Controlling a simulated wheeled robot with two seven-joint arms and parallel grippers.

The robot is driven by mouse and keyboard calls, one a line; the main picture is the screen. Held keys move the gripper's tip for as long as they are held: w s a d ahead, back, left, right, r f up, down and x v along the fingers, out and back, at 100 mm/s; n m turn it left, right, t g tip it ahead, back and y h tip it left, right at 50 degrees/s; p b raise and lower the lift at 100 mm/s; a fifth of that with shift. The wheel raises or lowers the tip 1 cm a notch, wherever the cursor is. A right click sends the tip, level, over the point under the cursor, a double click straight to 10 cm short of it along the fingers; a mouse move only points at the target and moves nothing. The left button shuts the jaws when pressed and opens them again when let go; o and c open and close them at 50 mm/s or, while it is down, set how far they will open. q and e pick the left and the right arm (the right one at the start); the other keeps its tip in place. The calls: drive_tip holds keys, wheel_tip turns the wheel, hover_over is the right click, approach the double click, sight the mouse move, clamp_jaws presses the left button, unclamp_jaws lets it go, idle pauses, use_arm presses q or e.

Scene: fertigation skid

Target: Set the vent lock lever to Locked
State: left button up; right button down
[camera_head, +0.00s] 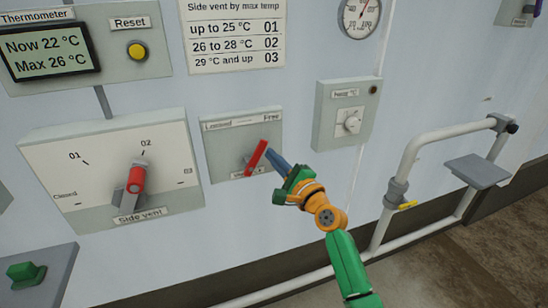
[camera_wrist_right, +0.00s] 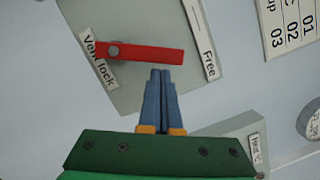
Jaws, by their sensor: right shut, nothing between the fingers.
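The vent lock panel (camera_head: 215,150) is a grey box on the wall, labelled Locked at its upper left and Free at its upper right. Its red lever (camera_head: 257,157) tilts up and right, toward the Free side. In the right wrist view the lever (camera_wrist_right: 150,54) runs from its round pivot by the Vent lock label toward the Free label's side. My right gripper (camera_head: 272,153) is shut and empty, just right of the lever. In the right wrist view its blue fingertips (camera_wrist_right: 160,73) are close beside the lever's outer half; I cannot tell whether they touch. My left gripper is out of view.
The side vent box (camera_head: 60,160) with its red-tipped selector, pointing near 02, is to the left. A small heat dial box (camera_head: 327,130) is close on the right. A white pipe (camera_head: 408,165) with a yellow-handled valve stands farther right.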

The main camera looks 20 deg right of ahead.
drive_tip(key=shift+a+r+n, duration=0.1)
drive_tip(key=shift+r+n, duration=0.1)
drive_tip(key=shift+n, duration=0.1)
